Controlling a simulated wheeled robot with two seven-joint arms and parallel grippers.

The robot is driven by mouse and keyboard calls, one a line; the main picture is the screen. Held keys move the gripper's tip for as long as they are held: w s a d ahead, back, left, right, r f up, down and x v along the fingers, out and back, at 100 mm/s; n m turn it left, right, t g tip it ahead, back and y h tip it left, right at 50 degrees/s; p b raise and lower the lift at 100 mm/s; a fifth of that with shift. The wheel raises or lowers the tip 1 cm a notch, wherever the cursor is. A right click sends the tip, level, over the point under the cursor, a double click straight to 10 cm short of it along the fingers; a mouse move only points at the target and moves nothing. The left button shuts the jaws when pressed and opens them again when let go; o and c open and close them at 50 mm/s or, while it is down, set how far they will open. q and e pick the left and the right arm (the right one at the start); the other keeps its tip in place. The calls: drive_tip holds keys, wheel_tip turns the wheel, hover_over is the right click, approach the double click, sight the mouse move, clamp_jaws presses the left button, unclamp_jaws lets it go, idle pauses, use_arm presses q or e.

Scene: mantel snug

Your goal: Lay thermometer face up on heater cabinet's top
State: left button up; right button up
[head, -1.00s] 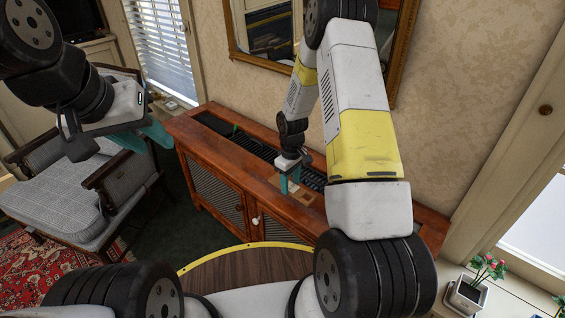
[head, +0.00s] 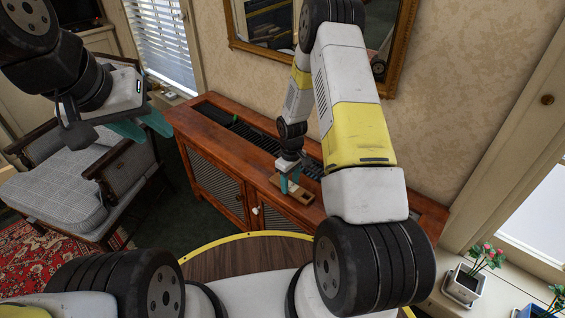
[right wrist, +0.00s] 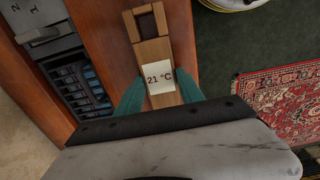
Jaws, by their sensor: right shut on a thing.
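The thermometer is a wooden-bodied piece with a white face (right wrist: 160,79) reading "21 °C", seen in the right wrist view. Its face is turned up toward the wrist camera. My right gripper (right wrist: 160,95) is shut on it, one teal finger on each side. In the head view my right gripper (head: 289,184) is low over the front part of the heater cabinet's top (head: 222,140). The fingers largely hide the thermometer there, and I cannot tell whether it touches the wood. My left gripper (head: 143,127) is open and empty, in the air left of the cabinet.
A dark grille (head: 255,142) runs along the back.

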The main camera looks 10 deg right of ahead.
drive_tip(key=shift+f, duration=0.25)
idle(0.8)
drive_tip(key=o, duration=1.5)
drive_tip(key=shift+c, duration=0.2)
drive_tip(key=shift+r, duration=0.1)
wheel_tip(320, 180, up, 8)
drive_tip(key=shift+f, duration=0.2)
